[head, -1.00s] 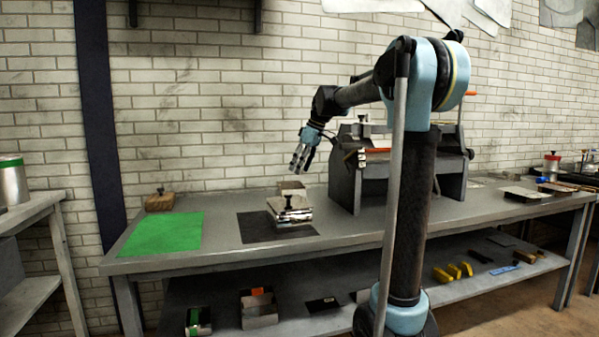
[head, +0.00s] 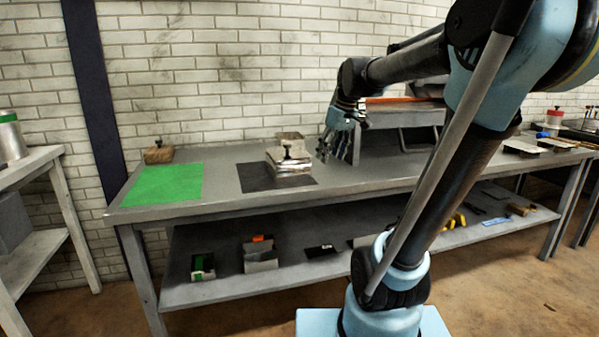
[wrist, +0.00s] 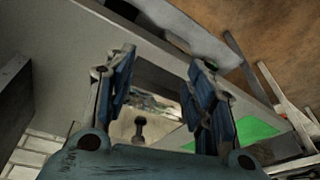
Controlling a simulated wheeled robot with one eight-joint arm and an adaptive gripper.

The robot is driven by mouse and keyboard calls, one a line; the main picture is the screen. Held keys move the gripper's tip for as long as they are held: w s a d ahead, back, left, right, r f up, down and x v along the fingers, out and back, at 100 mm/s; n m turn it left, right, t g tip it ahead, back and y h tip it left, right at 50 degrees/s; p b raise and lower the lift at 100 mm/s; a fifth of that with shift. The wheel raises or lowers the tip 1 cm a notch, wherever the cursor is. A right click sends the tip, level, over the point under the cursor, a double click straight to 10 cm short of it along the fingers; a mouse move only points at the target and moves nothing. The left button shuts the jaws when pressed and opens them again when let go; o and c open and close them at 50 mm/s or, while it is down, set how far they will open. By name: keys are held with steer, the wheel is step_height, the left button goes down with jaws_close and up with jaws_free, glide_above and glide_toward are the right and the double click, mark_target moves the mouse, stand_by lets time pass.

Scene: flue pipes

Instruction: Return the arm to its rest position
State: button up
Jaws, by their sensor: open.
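My gripper (head: 326,150) is at the end of my arm, above the bench and to the right of a metal box with a black knob (head: 290,160). The gripper is open, and nothing shows between its fingers. In the wrist view the two blue-padded fingers of my gripper (wrist: 165,100) stand apart, with the black knob (wrist: 139,128) of the box in the gap beyond them. My arm bends up and across the right side of the head view and hides part of the bench.
The grey bench (head: 225,194) carries a green mat (head: 163,184), a dark mat (head: 256,179) under the box, and a wooden block (head: 158,154). Bins and yellow pieces lie on the lower shelf (head: 215,289).

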steer(key=s+d+f+m+h, duration=0.1)
steer(key=s+d+f+m, duration=0.2)
steer(key=s+f, duration=0.7)
steer(key=s+d+f+m+h, duration=0.1)
steer(key=s+d+f+m, duration=0.3)
steer(key=s+f, duration=0.7)
steer(key=shift+d, duration=0.9)
steer(key=shift+f, duration=0.1)
